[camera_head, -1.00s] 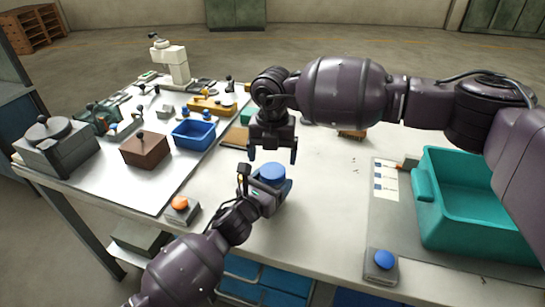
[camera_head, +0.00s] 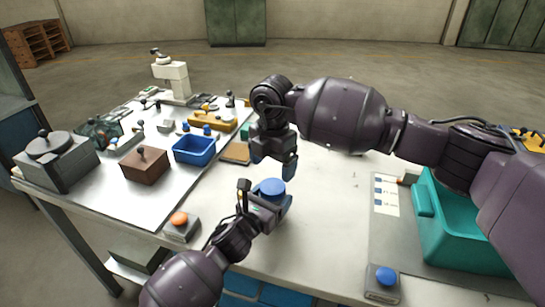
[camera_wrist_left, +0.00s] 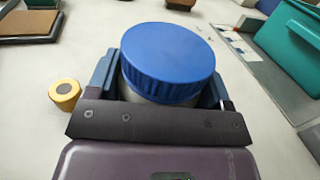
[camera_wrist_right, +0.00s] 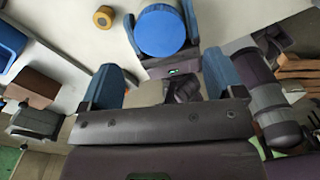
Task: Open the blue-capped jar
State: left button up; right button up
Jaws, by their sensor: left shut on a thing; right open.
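My left gripper (camera_head: 268,204) is shut around the jar's body, one finger on each side below the cap. My right gripper (camera_head: 274,158) is open and empty, above and slightly behind the jar, fingers pointing down. In the right wrist view the cap (camera_wrist_right: 160,30) lies beyond the open fingers (camera_wrist_right: 160,88), not between them.
A teal bin (camera_head: 465,225) stands at the right. A blue button box (camera_head: 383,281) and an orange button box (camera_head: 181,224) sit near the front edge. A blue tray (camera_head: 194,150) and a brown box (camera_head: 144,166) are at the left. A small yellow cylinder (camera_wrist_left: 64,94) stands beside my left gripper.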

aim_at(273, 186)
jog(key=shift+f, duration=3.1)
jog(key=c, duration=0.9)
jog(key=n, duration=0.7)
jog(key=o, duration=1)
jog(key=shift+r, duration=0.1)
